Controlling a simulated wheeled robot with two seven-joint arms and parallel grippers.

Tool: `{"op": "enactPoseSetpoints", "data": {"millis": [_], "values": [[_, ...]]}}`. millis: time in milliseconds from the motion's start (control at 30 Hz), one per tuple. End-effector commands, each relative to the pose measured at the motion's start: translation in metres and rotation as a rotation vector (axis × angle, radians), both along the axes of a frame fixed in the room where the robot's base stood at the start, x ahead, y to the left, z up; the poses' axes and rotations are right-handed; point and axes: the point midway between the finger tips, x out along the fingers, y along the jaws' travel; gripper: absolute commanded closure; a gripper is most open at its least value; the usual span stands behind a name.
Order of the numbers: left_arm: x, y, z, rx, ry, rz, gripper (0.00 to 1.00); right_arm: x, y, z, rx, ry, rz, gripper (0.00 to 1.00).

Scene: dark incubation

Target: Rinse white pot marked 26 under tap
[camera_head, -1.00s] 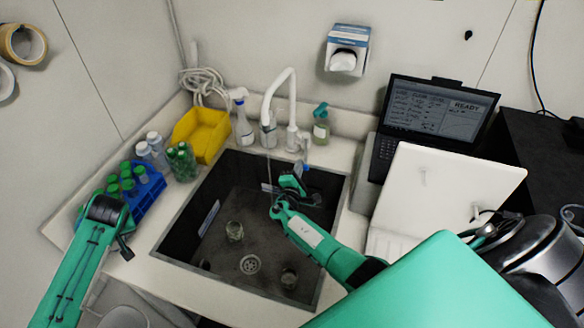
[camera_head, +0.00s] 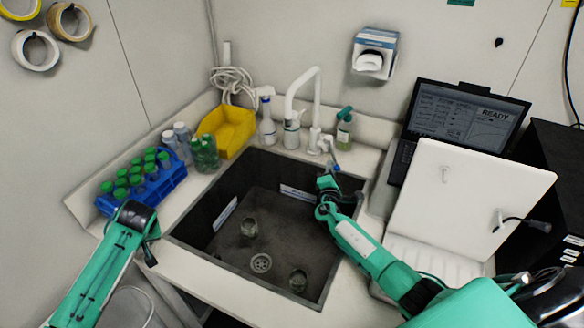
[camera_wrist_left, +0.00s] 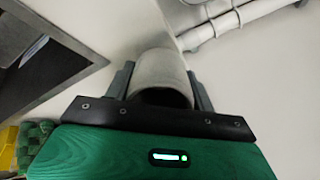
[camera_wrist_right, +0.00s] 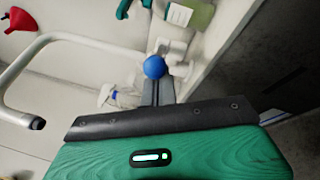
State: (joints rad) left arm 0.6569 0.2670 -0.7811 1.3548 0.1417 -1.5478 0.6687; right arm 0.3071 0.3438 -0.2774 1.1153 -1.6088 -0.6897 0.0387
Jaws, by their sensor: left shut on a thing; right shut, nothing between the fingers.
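A whitish round pot (camera_wrist_left: 162,68) sits between the fingers of my left gripper (camera_wrist_left: 160,90) in the left wrist view; no number shows on it. In the head view my left arm is at the left, and its gripper and the pot cannot be made out. The white tap (camera_head: 301,85) arches over the dark sink (camera_head: 200,248). Its spout end shows in the right wrist view (camera_wrist_right: 37,123), with no water visible below it. My right gripper (camera_head: 328,182) is shut and empty, close to the tap's blue-tipped lever (camera_wrist_right: 154,67); I cannot tell whether they touch.
Two small glass vessels (camera_head: 249,228) (camera_head: 298,281) stand in the sink. A blue rack (camera_head: 168,183) of green-capped bottles and a yellow bin (camera_head: 232,130) are left of it. Dispenser bottles (camera_head: 344,128) line the back. A white open-lidded device (camera_head: 470,200) and a laptop (camera_head: 465,115) are at right.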

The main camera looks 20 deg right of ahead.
Motion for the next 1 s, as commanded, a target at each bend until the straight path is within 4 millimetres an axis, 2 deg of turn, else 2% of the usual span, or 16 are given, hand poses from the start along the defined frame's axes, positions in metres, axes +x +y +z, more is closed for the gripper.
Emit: {"op": "enactPoseSetpoints", "data": {"millis": [267, 700, 900, 1000], "values": [[0.0, 0.0, 0.003, 0.0, 0.0, 0.0, 0.81, -0.009, 0.005, -0.001, -0.001, 0.0, -0.001, 1.0], [0.0, 0.0, 0.011, 0.0, 0.0, 0.0, 0.81, -0.081, 0.047, -0.01, 0.002, -0.001, 0.001, 1.0], [0.0, 0.0, 0.011, 0.0, 0.0, 0.0, 0.81, -0.101, 0.058, -0.012, 0.0, -0.001, 0.001, 1.0], [0.0, 0.0, 0.011, 0.0, 0.0, 0.0, 0.81, -0.105, 0.061, -0.012, 0.001, -0.003, 0.0, 1.0]]}}
